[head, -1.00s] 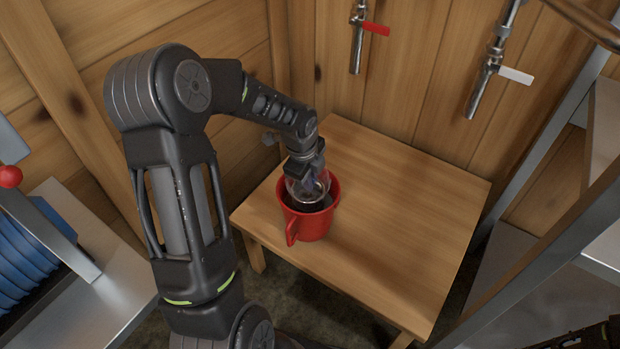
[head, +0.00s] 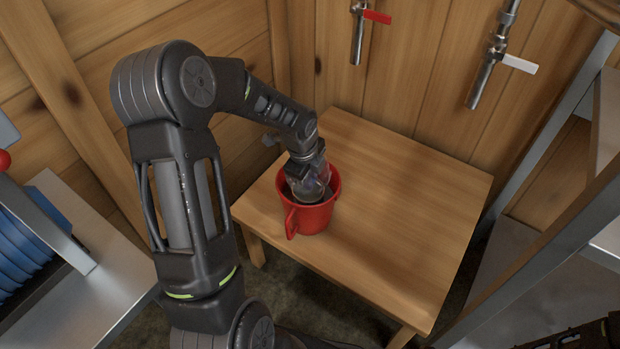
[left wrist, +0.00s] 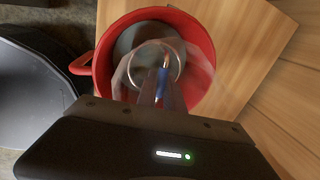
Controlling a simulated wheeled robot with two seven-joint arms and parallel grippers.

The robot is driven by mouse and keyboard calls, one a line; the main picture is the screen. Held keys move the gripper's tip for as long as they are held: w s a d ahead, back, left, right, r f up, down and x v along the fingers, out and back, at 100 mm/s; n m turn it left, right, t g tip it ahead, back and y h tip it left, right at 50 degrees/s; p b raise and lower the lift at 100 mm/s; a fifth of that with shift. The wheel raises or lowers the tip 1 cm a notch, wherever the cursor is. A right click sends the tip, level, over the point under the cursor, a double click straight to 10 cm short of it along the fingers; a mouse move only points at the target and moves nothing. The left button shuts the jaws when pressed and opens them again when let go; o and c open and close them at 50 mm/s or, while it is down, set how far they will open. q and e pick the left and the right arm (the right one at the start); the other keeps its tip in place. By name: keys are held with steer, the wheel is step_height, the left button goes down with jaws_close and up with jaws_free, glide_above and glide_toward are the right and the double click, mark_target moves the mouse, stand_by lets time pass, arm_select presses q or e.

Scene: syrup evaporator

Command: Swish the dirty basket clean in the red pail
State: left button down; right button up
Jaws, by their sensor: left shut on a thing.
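The red pail (head: 315,218) stands upright on the small wooden table, its handle toward the front left. It also shows in the left wrist view (left wrist: 205,45), with dark contents inside. My left gripper (head: 309,178) is over the pail's mouth and shut on the basket (head: 322,186), a pale, see-through thing with a round rim. The basket is inside the pail's mouth, its lower part hidden by the pail wall. In the left wrist view the basket (left wrist: 158,48) is blurred, so I cannot tell how dirty it is.
The wooden table (head: 410,220) is bare to the right of the pail. Taps with a red lever (head: 377,17) and a white lever (head: 519,64) hang on the wall behind. Metal shelving stands at the right, and a blue ribbed object (head: 20,245) at the left.

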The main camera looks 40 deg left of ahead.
arm_select(q)
steer(key=shift+w+p+v, duration=0.2)
steer(key=shift+p+v, duration=0.6)
steer(key=shift+v, duration=0.05)
steer(key=shift+w+p+v, duration=0.15)
steer(key=shift+p+v, duration=0.6)
steer(key=shift+v, duration=0.1)
steer(key=shift+r, duration=0.1)
steer(key=shift+s+b+x, duration=0.2)
steer(key=shift+b+x, duration=0.4)
steer(key=shift+x, duration=0.3)
steer(key=shift+s+b+x, duration=0.15)
steer(key=shift+b+x, duration=0.4)
steer(key=shift+x, duration=0.3)
steer(key=shift+w+p+v, duration=0.2)
steer(key=shift+p+v, duration=0.65)
steer(key=shift+w+p+v, duration=0.15)
steer(key=shift+p+v, duration=0.7)
